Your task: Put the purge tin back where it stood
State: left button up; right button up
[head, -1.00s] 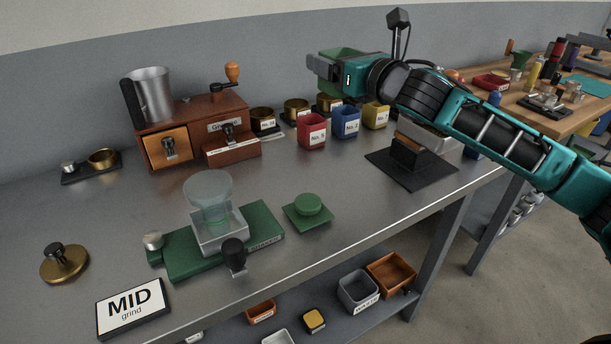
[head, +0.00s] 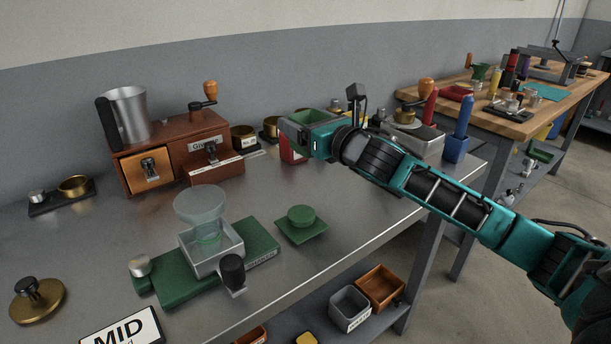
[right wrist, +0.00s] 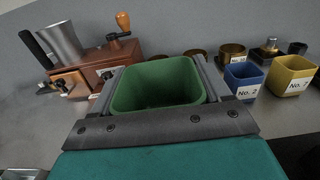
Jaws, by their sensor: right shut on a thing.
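My right gripper (head: 300,130) is shut on a green square tin (head: 322,116), held upright above the far part of the steel bench. In the right wrist view the green tin (right wrist: 160,88) sits between the two fingers, with its open top and inner walls showing. No label shows on it, so I cannot tell from lettering that it is the purge tin. A red tin (head: 290,152) stands behind the gripper, partly hidden by it. In the right wrist view a blue tin marked No. 2 (right wrist: 243,80) and a yellow tin (right wrist: 291,77) stand to the right. My left gripper is out of view.
A wooden grinder (head: 185,155) stands left of the gripper, with brass cups (head: 243,138) behind. A blue holder (head: 454,148) stands at the bench's right end. Bare steel lies between.

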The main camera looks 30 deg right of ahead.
notch_tip(320, 180, down, 5)
jog(key=shift+f+b, duration=0.2)
jog(key=shift+b, duration=0.4)
jog(key=shift+f+b, duration=0.6)
jog(key=shift+f, duration=1.45)
jog(key=shift+f, duration=0.1)
jog(key=shift+f, duration=0.15)
jog(key=o, duration=1.1)
jog(key=shift+s+r, duration=0.1)
jog(key=shift+r, duration=0.15)
jog(key=s, duration=0.4)
jog(key=s+p, duration=0.1)
jog(key=s, duration=0.3)
jog(key=s+d, duration=0.1)
jog(key=s, duration=0.2)
jog(key=shift+s, duration=0.4)
